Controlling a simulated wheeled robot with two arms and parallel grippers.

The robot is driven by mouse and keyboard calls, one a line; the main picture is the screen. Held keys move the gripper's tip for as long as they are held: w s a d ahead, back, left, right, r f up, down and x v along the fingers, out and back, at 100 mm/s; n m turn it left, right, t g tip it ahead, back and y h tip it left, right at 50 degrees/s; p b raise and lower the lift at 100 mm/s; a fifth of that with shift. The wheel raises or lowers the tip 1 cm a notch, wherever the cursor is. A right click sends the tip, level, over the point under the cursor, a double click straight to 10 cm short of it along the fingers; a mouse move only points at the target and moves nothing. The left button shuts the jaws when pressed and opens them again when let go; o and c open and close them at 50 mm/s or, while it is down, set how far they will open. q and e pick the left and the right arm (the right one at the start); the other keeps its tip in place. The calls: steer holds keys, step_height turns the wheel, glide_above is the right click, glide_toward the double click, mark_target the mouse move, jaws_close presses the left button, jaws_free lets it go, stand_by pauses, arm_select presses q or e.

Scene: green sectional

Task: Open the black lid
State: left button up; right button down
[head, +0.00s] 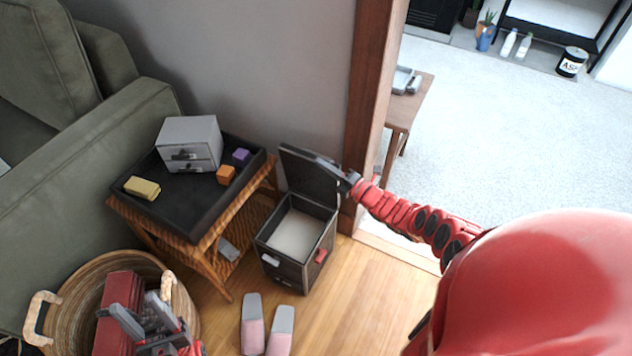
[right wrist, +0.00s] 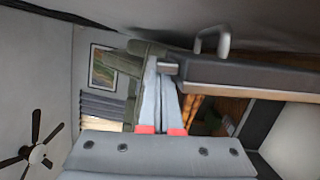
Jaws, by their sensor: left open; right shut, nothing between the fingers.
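The black lid (head: 303,174) stands raised at the back of a dark box (head: 280,271), and the box's pale inside shows. The box has a pale handle on its front and a red one on its right side. My right gripper (head: 322,163) is shut and empty at the upper right edge of the raised lid; I cannot tell whether it touches. Its closed grey fingers (right wrist: 157,70) show in the right wrist view beside a dark panel with a pale handle (right wrist: 212,36). My left gripper (head: 143,312) is open and empty above the wicker basket.
The wicker basket (head: 76,279) stands at the lower left. A wooden side table with a black tray top (head: 190,205) holds a small grey drawer unit (head: 189,143) and blocks. Slippers (head: 265,322) lie before the box. A wooden door frame (head: 372,80) rises close behind my right gripper.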

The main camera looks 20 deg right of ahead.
steer(key=shift+w+d+r+b, duration=0.1)
steer(key=shift+w+d+b, duration=0.3)
steer(key=shift+w+d, duration=0.6)
steer(key=shift+s+d, duration=0.1)
